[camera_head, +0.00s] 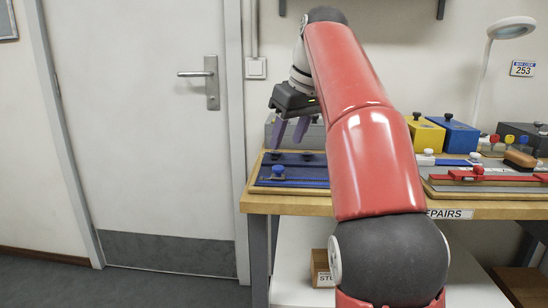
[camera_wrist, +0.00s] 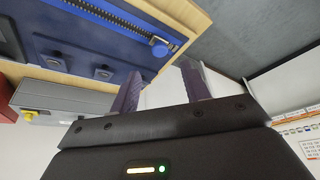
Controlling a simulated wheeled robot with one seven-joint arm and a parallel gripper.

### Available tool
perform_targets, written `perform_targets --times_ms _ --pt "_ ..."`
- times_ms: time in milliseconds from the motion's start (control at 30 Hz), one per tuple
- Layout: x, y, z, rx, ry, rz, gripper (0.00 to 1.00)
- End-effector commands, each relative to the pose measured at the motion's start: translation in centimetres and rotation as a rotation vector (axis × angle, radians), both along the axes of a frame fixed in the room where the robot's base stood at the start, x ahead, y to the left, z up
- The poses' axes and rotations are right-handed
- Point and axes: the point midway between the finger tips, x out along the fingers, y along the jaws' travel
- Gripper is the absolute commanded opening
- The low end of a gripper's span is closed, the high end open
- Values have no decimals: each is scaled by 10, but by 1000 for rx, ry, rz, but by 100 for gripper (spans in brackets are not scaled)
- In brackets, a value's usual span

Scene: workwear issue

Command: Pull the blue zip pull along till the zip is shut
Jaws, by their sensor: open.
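The blue zip pull (camera_head: 278,172) is a small round knob near the front left of a blue panel (camera_head: 310,181) on the workbench. In the wrist view the zip pull (camera_wrist: 160,47) sits at the near end of a dark toothed zip (camera_wrist: 115,17) that runs to the upper left. My gripper (camera_head: 287,145) has two purple fingers, parted and empty, above the panel's left part. In the wrist view the gripper's fingertips (camera_wrist: 161,69) are near the pull but apart from it. My arm hides the right part of the panel in the head view.
A grey box (camera_head: 268,132) stands behind the panel. Right of my arm are a yellow box (camera_head: 427,136), a blue box (camera_head: 455,137) and a board with a red strip (camera_head: 490,176). A lamp (camera_head: 510,28) stands at the back right. A closed door (camera_head: 140,110) is left of the bench.

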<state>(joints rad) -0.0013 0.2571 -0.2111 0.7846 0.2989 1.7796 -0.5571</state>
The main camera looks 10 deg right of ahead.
Motion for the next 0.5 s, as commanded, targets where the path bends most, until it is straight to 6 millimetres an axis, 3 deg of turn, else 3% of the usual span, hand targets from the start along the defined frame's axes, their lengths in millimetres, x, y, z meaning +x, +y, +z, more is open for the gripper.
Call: perform_targets --times_ms 200,500 --pt "12 7 -38 0 2 0 46" --pt "22 12 -63 -1 -1 -2 46"
